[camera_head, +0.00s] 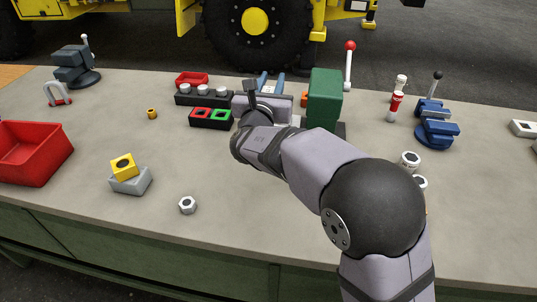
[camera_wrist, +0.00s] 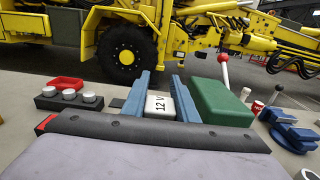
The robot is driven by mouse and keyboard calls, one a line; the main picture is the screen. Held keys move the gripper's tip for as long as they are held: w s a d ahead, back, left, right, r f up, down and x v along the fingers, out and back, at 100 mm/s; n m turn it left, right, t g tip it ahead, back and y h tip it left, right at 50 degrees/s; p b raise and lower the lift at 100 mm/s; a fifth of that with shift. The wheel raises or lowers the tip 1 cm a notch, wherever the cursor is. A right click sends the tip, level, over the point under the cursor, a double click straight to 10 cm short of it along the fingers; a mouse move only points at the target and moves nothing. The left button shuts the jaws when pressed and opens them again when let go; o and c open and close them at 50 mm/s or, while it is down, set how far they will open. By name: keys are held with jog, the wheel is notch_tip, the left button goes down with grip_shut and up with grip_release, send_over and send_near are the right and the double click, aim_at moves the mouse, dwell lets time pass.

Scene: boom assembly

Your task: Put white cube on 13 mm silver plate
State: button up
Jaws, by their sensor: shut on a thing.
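My gripper (camera_wrist: 160,92) is shut on a white cube (camera_wrist: 160,105) marked "12 V", between its two blue fingers. No marking shows that tells me whether this is the 13 mm silver plate.
A green block (camera_head: 325,97) and a red-knobbed lever (camera_head: 349,62) stand just right of my gripper. At its left are a black holder with white caps (camera_head: 203,96) and a red-and-green socket block (camera_head: 210,118). A red bin (camera_head: 38,152) stands far left. The front middle is mostly clear.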

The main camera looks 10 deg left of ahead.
jog(key=shift+f, duration=7.65)
jog(key=shift+f, duration=0.15)
jog(key=o, duration=1.1)
jog(key=shift+c, duration=0.2)
jog(key=shift+r, duration=0.2)
jog(key=shift+s+f, duration=0.1)
jog(key=shift+s, duration=0.3)
jog(key=s+b, duration=0.1)
jog(key=s, duration=1)
jog(key=shift+s, duration=0.15)
